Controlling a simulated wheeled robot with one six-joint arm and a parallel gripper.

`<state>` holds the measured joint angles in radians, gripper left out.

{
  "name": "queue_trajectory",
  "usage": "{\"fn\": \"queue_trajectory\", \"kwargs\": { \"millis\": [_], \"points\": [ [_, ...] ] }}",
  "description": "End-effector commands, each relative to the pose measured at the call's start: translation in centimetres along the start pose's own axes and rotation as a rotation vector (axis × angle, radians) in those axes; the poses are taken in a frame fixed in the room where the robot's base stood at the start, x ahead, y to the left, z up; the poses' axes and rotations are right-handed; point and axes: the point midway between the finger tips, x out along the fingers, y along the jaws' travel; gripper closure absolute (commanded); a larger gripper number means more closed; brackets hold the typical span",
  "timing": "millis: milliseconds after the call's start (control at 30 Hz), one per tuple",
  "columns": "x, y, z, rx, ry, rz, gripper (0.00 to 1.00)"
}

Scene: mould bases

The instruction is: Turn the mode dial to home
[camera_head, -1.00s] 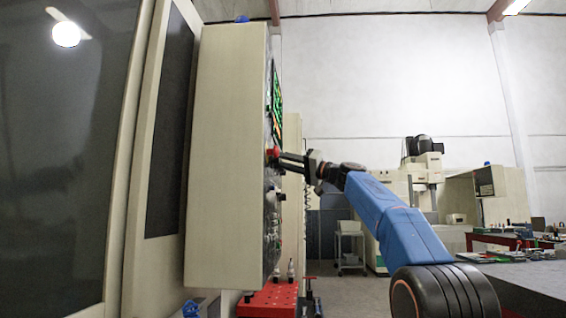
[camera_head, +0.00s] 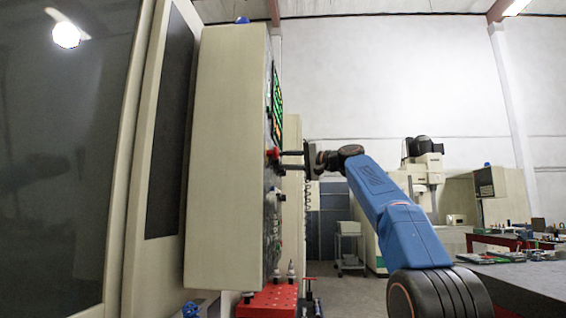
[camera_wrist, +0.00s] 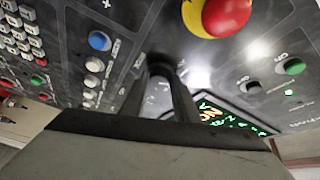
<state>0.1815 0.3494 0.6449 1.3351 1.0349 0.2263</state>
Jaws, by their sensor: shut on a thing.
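The mode dial (camera_wrist: 163,63) is a small dark knob on the machine's control panel, seen in the wrist view between my fingertips. My gripper (camera_wrist: 165,80) is shut on it, with one finger on each side. Pale markings surround it, but I cannot read which one the dial points to. In the head view my gripper (camera_head: 283,160) reaches left to the panel face, which is seen almost edge-on, and the dial cannot be made out there.
A red emergency button (camera_wrist: 226,14) with a yellow collar is close to the dial. A blue button (camera_wrist: 99,40), a green button (camera_wrist: 294,66) and a lit screen (camera_wrist: 228,118) are also near. The beige control cabinet (camera_head: 228,150) stands left of my arm.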

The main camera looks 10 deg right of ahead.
Motion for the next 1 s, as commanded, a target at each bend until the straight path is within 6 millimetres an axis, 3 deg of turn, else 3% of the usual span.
{"fn": "queue_trajectory", "kwargs": {
  "millis": [400,967,1000],
  "points": [
    [0.03,-0.02,-0.13,0.155,-0.011,0.076,0.95],
    [0.05,0.05,-0.11,0.181,-0.014,0.089,0.95],
    [0.04,0.05,-0.11,0.181,-0.014,0.089,0.68]
  ]
}}
